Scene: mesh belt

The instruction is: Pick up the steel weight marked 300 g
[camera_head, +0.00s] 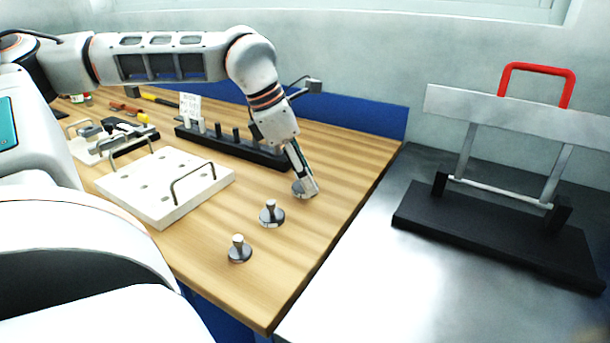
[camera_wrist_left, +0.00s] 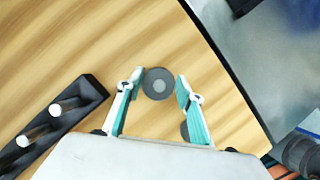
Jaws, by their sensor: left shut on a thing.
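Three knobbed steel weights stand in a row on the wooden table in the head view: a near one (camera_head: 238,252), a middle one (camera_head: 271,216), and a far one (camera_head: 298,190) at my left gripper (camera_head: 304,183). No mark is readable, so I cannot tell which is 300 g. In the left wrist view my left gripper (camera_wrist_left: 160,76) has its fingers on either side of the far weight (camera_wrist_left: 157,84), seen from above, and is shut on it. Part of another weight (camera_wrist_left: 185,131) shows beside one finger. The far weight appears at table level. My right gripper is out of view.
A white holed block with wire handles (camera_head: 145,207) and a black rack with pegs (camera_head: 228,147) stand left of the weights. A small written card (camera_head: 189,106) stands behind. A metal surface (camera_head: 350,290) lies right, with a black-based frame and red handle (camera_head: 540,70).

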